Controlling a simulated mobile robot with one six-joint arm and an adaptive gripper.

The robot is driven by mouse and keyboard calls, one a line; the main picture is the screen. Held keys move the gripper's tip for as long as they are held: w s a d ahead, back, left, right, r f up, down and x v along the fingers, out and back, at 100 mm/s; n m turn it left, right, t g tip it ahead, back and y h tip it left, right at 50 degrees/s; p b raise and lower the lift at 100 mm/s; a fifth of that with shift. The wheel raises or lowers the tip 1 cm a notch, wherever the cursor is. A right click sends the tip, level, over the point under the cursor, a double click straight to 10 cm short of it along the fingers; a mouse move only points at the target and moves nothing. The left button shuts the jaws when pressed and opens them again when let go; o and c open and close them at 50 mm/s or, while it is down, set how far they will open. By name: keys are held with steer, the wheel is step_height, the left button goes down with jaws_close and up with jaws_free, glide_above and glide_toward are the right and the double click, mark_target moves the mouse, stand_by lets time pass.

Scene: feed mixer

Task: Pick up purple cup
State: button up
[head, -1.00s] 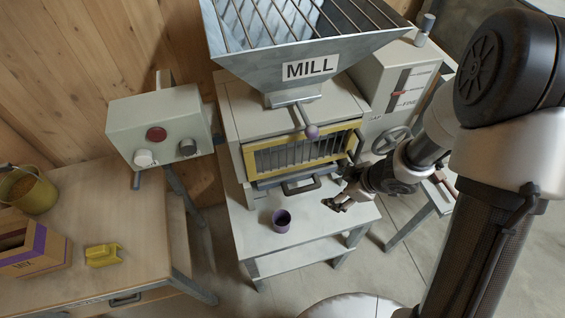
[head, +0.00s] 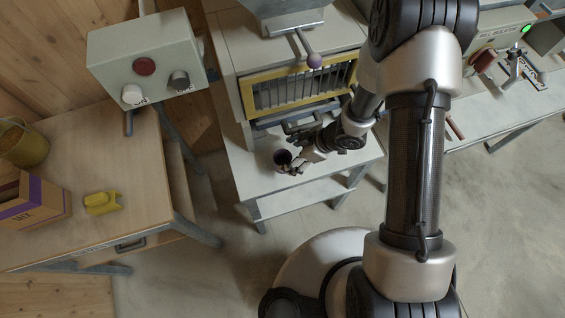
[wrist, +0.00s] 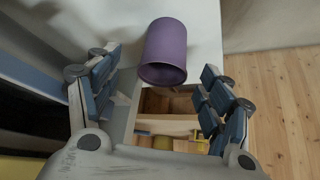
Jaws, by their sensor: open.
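The purple cup (head: 281,157) stands on the pale shelf (head: 242,176) at the front of the mill, near its left part. In the wrist view the cup (wrist: 166,42) shows its side and dark rim, centred between the blue-padded fingers near their tips. My gripper (head: 297,164) is open and reaches in from the right, right at the cup, partly covering it in the head view. It also shows in the wrist view (wrist: 160,68) with a gap on both sides of the cup. Nothing is held.
A control box (head: 148,58) stands left.

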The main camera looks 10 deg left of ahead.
mark_target(286, 158)
steer(key=b+x, duration=0.2)
steer(key=x, duration=0.3)
steer(key=shift+s+a+f, duration=0.1)
steer(key=shift+s+f, duration=0.05)
steer(key=shift+s, duration=0.05)
steer(key=shift+c, duration=0.4)
steer(key=c, duration=0.9)
steer(key=shift+c, duration=0.2)
